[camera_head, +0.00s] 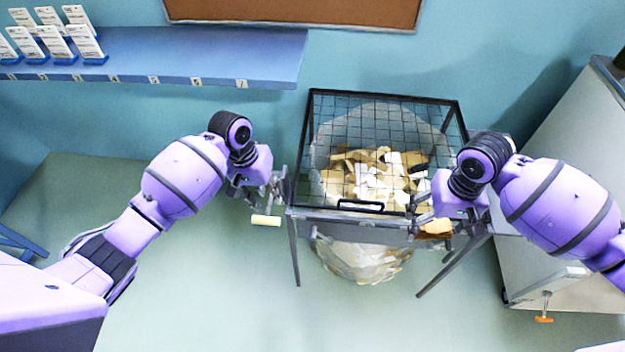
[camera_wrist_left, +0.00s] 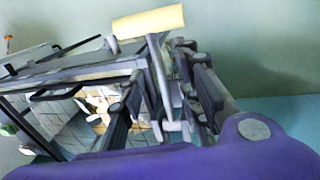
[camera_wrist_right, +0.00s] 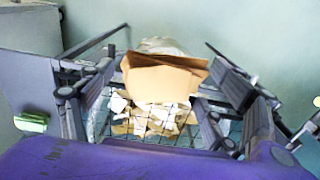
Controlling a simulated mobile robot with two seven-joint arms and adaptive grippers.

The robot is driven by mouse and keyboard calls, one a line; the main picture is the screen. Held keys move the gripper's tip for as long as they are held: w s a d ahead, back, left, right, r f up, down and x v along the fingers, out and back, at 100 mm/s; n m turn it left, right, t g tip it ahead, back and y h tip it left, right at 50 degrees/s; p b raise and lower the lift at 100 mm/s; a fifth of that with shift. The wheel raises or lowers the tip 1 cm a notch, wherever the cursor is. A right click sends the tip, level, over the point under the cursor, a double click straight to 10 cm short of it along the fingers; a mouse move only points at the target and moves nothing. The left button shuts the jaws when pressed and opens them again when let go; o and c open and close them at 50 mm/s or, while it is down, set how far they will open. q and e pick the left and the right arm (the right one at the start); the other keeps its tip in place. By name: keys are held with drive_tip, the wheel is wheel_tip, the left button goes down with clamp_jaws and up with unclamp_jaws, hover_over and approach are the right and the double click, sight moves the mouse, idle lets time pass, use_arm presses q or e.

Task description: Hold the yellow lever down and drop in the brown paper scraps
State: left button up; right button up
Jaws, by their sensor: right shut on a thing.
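The yellow lever (camera_head: 266,220) sticks out at the left front corner of the wire-mesh bin. Its pale yellow grip (camera_wrist_left: 148,22) and grey stem (camera_wrist_left: 157,70) show in the left wrist view. My left gripper (camera_head: 268,190) is beside that corner, its fingers open on either side of the stem; contact is unclear. My right gripper (camera_head: 432,218) is shut on brown paper scraps (camera_wrist_right: 162,78), held at the bin's right front corner. They show partly below the gripper in the head view (camera_head: 437,228). The black mesh lid (camera_head: 385,104) lies over the bin, above brown and white scraps.
A clear bag (camera_head: 362,262) bulges below the bin frame. A grey cabinet (camera_head: 570,150) stands close on the right, with an orange-tipped handle (camera_head: 544,319) low down. A blue shelf (camera_head: 200,55) with white cards is at the upper left. The floor at front is clear.

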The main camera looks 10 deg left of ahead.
use_arm(q)
drive_tip(key=shift+f, duration=0.35)
drive_tip(key=shift+c, duration=0.4)
clamp_jaws()
drive_tip(key=shift+f, duration=0.1)
